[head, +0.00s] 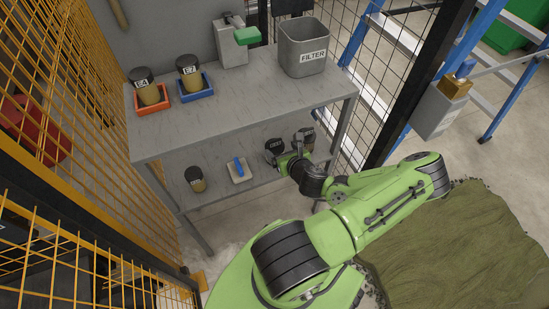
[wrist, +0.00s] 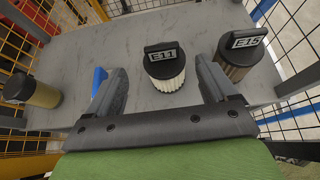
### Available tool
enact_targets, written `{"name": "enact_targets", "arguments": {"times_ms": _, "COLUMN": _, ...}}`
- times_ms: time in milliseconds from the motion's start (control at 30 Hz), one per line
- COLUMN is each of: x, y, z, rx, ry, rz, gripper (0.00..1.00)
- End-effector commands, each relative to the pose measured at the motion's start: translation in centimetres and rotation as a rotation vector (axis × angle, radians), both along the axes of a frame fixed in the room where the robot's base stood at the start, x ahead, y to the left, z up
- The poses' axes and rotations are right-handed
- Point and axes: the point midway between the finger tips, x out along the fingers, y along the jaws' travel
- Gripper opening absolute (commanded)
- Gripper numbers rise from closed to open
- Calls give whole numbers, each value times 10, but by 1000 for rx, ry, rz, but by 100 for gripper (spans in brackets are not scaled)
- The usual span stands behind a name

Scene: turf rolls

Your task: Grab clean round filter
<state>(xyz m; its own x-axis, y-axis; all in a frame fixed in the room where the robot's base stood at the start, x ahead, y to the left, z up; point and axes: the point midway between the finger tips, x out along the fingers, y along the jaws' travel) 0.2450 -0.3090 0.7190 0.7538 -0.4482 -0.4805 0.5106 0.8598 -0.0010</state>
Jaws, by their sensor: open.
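In the wrist view, a round filter with a black cap labelled E11 (wrist: 166,66) and white, clean-looking pleats stands upright on the lower shelf. My gripper (wrist: 162,84) is open, with its two fingers apart on either side of this filter's line; I cannot tell if they touch it. A second filter, labelled E15 (wrist: 240,54), has darker brownish pleats and stands to the right. A tan filter (wrist: 32,92) stands at the far left. In the head view, my gripper (head: 284,158) reaches the lower shelf and partly hides the E11 filter (head: 273,146).
On the upper shelf (head: 240,100), two black-capped filters stand in an orange tray (head: 153,106) and a blue tray (head: 196,93). A grey FILTER bin (head: 303,55) stands at the right. A blue-handled tool (head: 239,168) lies on the lower shelf. Mesh fences flank the shelves.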

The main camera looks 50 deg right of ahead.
Motion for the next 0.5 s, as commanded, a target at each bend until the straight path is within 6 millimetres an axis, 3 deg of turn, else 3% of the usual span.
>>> {"name": "enact_targets", "arguments": {"times_ms": 333, "x": 42, "y": -27, "z": -22, "rx": -3, "ry": -2, "rz": 2, "gripper": 85}}
{"name": "enact_targets", "arguments": {"times_ms": 500, "x": 49, "y": -32, "z": -26, "rx": 0, "ry": -2, "rz": 0, "gripper": 85}}
